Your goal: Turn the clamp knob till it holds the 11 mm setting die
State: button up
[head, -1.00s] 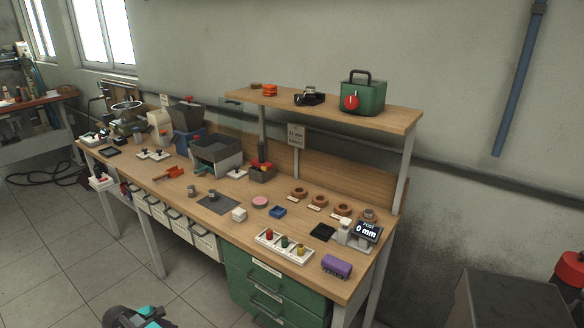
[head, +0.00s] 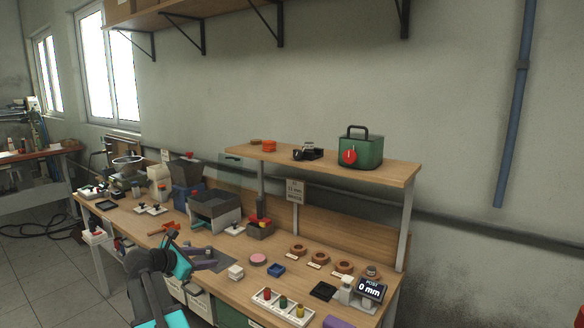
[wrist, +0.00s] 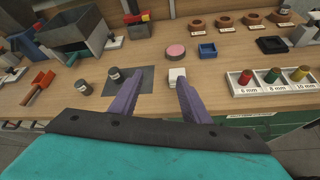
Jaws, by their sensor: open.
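My gripper (head: 208,257) is open and empty above the front of the workbench. In the wrist view its two purple fingers (wrist: 157,82) stand apart over a dark grey mat (wrist: 143,83). A small display (head: 370,289) reading 0 mm stands at the bench's right end, beside a pale block device (head: 346,283); both are well to the right of my gripper. A sign (head: 296,190) on the shelf post seems to read 11 mm. Several brown rings (head: 298,249) with labels lie in a row. I cannot tell which part is the clamp knob or the 11 mm die.
A white rack (head: 282,304) holds red, green and yellow pegs; its labels show in the wrist view (wrist: 268,89). A white cube (wrist: 177,76) and grey cylinder (wrist: 113,74) stand near my fingers. A raised shelf (head: 330,166) carries a green box (head: 361,152) with a red knob.

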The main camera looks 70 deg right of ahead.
jog(key=s+d+r+n+g+h+b, duration=0.1)
jog(key=s+d+r, duration=0.2)
jog(key=r, duration=0.4)
jog(key=s+d+r+g+h, duration=0.1)
jog(key=s+d+r, duration=0.3)
jog(key=r, duration=0.4)
jog(key=g+h, duration=0.2)
jog(key=g, duration=0.1)
send_near(296, 156)
jog(key=v, duration=0.6)
jog(key=shift+w+d+n+b, duration=0.15)
jog(key=shift+n+b, duration=0.15)
jog(key=shift+b, duration=0.15)
jog(key=p+x, duration=0.1)
jog(key=x, duration=1.2)
jog(key=shift+s+d+p, duration=0.3)
jog(key=shift+p, duration=0.1)
jog(key=shift+c, duration=0.3)
jog(key=c, duration=1)
